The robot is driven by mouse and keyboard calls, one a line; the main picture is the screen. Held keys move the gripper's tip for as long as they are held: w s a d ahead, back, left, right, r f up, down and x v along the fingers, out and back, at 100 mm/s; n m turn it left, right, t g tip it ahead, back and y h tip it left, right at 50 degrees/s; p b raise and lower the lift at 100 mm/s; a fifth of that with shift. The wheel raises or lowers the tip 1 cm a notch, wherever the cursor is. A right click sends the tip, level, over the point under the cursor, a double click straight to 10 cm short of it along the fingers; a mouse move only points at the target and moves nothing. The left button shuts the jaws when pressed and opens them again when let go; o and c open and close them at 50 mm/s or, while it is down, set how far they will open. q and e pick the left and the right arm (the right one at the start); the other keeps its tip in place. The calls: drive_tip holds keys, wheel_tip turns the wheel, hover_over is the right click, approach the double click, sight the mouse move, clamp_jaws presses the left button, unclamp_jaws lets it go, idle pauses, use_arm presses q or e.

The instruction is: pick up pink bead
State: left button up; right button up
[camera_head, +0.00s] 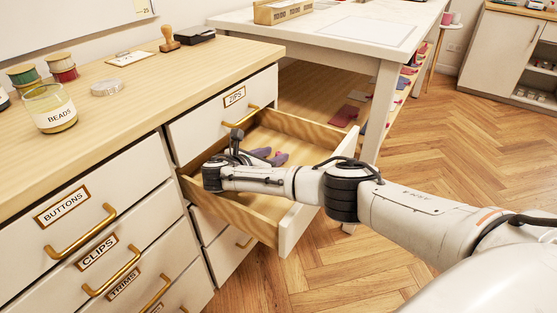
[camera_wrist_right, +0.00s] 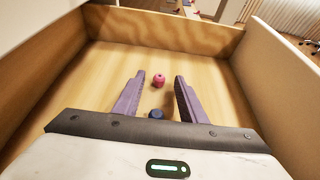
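The pink bead (camera_wrist_right: 158,80) lies on the floor of the open drawer (camera_wrist_right: 215,78), just ahead of and roughly midway between the fingertips of my right gripper (camera_wrist_right: 160,78). That gripper is open, with its two purple fingers apart and nothing held between them. A dark blue bead (camera_wrist_right: 156,113) sits closer to the palm, between the fingers. In the head view, my right gripper (camera_head: 274,155) reaches down inside the drawer (camera_head: 240,212); the bead is hard to make out there. My left gripper is not in view.
Drawer walls surround my right gripper closely. On the wooden cabinet top (camera_head: 130,98) are a jar labelled BEADS (camera_head: 52,112), a clear lid (camera_head: 106,88), thread spools (camera_head: 61,68) and a stamp (camera_head: 169,40). A white table (camera_head: 390,18) stands behind the drawer.

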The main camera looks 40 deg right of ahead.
drive_tip(key=shift+x, duration=0.8)
drive_tip(key=shift+a, duration=0.1)
clamp_jaws()
